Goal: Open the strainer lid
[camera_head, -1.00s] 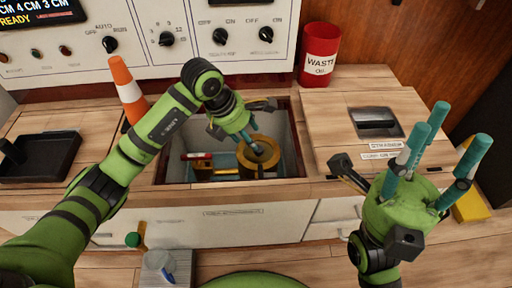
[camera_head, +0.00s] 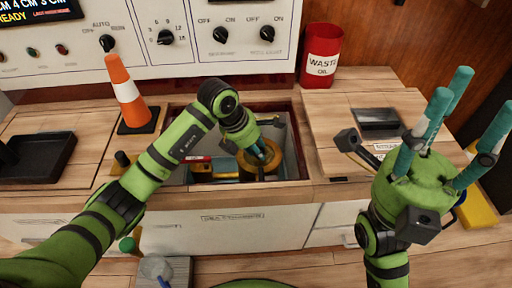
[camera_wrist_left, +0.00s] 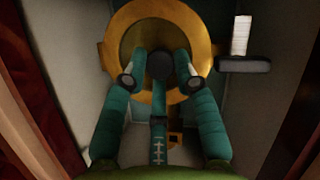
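The brass strainer lid (camera_head: 247,172) sits down in an open recess in the counter. In the left wrist view the lid is a round gold disc (camera_wrist_left: 203,38) with a dark round knob (camera_wrist_left: 160,66) at its middle. My left gripper (camera_head: 262,154) reaches into the recess from above. Its teal fingers (camera_wrist_left: 159,72) stand around the knob, with their tips very close to it. I cannot tell whether they press on it. My right gripper (camera_head: 467,115) is held over the right side of the counter, fingers spread upward, empty.
An orange cone (camera_head: 125,92) stands left of the recess and a black tray (camera_head: 45,160) lies further left. A red waste can (camera_head: 320,55) stands behind at the right. The recess walls (camera_head: 292,152) surround the left gripper closely.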

